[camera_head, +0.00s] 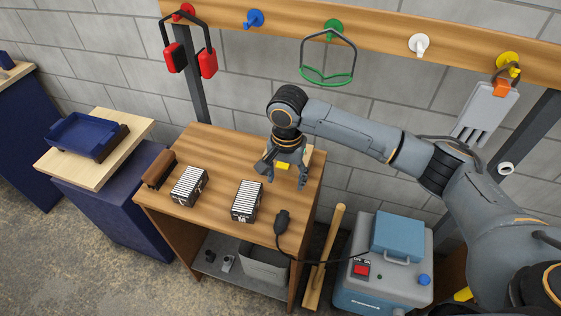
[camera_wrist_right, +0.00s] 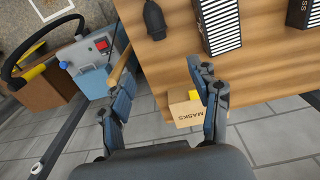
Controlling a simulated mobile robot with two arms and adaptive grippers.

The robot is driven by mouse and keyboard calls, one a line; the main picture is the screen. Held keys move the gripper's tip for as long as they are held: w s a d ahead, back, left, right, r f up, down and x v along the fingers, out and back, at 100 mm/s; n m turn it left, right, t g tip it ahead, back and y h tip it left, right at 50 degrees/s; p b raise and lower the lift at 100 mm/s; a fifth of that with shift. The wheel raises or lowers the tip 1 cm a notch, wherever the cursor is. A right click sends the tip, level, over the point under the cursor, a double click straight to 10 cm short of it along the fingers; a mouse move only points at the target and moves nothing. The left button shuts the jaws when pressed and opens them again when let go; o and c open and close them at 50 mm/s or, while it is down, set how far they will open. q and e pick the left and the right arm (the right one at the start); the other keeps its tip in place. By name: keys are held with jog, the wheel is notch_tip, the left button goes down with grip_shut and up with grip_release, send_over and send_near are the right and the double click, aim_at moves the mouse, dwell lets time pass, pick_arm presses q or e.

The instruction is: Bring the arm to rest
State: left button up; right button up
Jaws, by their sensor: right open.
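My right arm reaches in from the right in the head view. Its gripper (camera_head: 284,176) hangs above the back right part of the wooden table (camera_head: 222,150). In the right wrist view the gripper (camera_wrist_right: 165,100) shows two fingers spread apart with nothing between them. A cardboard box marked MASKS (camera_wrist_right: 184,108) lies beyond the fingers, partly hidden by one of them. In the head view the gripper hides most of that box. My left gripper is not in view.
Two striped blocks (camera_head: 188,186) (camera_head: 247,201), a brown brush-like object (camera_head: 158,169) and a black corded tool (camera_head: 282,222) lie on the table. A grey-blue machine (camera_head: 385,265) stands at right.

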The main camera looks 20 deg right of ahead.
jog(key=s+a+f+n+t+y, duration=0.1)
jog(key=s+a+f+n+y, duration=0.15)
jog(key=s+a, duration=0.3)
jog(key=s+a+f+n+t+y, duration=0.1)
jog(key=s+a+f+n, duration=0.3)
jog(key=s, duration=0.2)
jog(key=s+d+f+n+t+h, duration=0.1)
jog(key=s+d+n+t+h, duration=0.15)
jog(key=s+d, duration=1.2)
notch_tip(320, 180, down, 32)
jog(key=f+g+b, duration=0.1)
jog(key=g+b, duration=0.1)
jog(key=b, duration=0.4)
jog(key=s+d+f+b, duration=0.1)
jog(key=s+f+b, duration=0.1)
jog(key=s+f, duration=0.6)
jog(key=s+d+f+g+h+b, duration=0.1)
jog(key=s+d+f+b, duration=0.1)
jog(key=s+f, duration=0.7)
notch_tip(320, 180, down, 4)
jog(key=shift+s+d+r+b, duration=0.15)
jog(key=shift+d+r+b, duration=0.1)
jog(key=shift+b, duration=0.15)
